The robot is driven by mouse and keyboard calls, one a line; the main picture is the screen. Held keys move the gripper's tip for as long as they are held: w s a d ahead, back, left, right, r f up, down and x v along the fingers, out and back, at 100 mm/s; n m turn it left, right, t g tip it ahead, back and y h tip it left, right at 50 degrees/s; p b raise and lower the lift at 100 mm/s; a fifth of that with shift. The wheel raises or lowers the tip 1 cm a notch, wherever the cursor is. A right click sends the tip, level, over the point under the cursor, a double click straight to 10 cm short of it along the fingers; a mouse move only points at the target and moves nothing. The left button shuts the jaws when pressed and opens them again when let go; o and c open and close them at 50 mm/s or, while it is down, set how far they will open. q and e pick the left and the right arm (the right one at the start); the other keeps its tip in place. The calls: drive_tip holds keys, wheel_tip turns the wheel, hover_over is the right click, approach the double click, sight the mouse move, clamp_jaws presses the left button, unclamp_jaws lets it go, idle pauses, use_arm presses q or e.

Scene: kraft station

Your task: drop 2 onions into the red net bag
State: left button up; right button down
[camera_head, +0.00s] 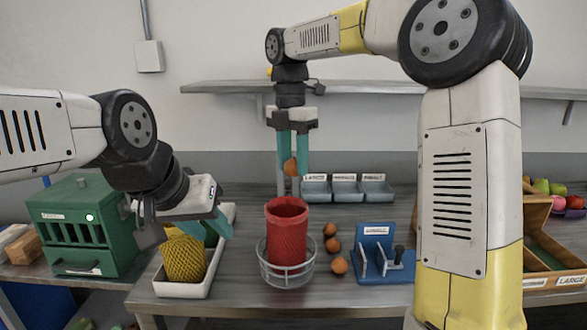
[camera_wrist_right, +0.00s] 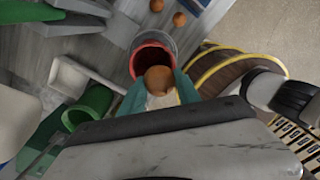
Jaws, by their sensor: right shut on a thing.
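My right gripper (camera_head: 291,167) is shut on a brown onion (camera_head: 290,168), held above and slightly behind the red net bag (camera_head: 287,232). In the right wrist view the held onion (camera_wrist_right: 158,80) sits between the fingertips, with the bag's open mouth (camera_wrist_right: 153,59) beyond it. The bag stands upright, mouth up, in a round grey wire holder (camera_head: 263,272). Three loose onions (camera_head: 333,245) lie on the table right of the bag. I cannot see inside the bag's bottom. My left gripper (camera_head: 208,221) hangs over the white tray; its finger gap is unclear.
The white tray (camera_head: 190,290) holds a yellow net roll (camera_head: 184,258) and a green one. A green slotted box (camera_head: 82,228) stands left. Three labelled grey bins (camera_head: 347,190) are behind, a blue stand (camera_head: 375,268) is right, and wooden produce crates (camera_head: 540,258) are at far right.

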drive_tip(key=shift+f, duration=2.65)
drive_tip(key=c, duration=0.8)
unclamp_jaws()
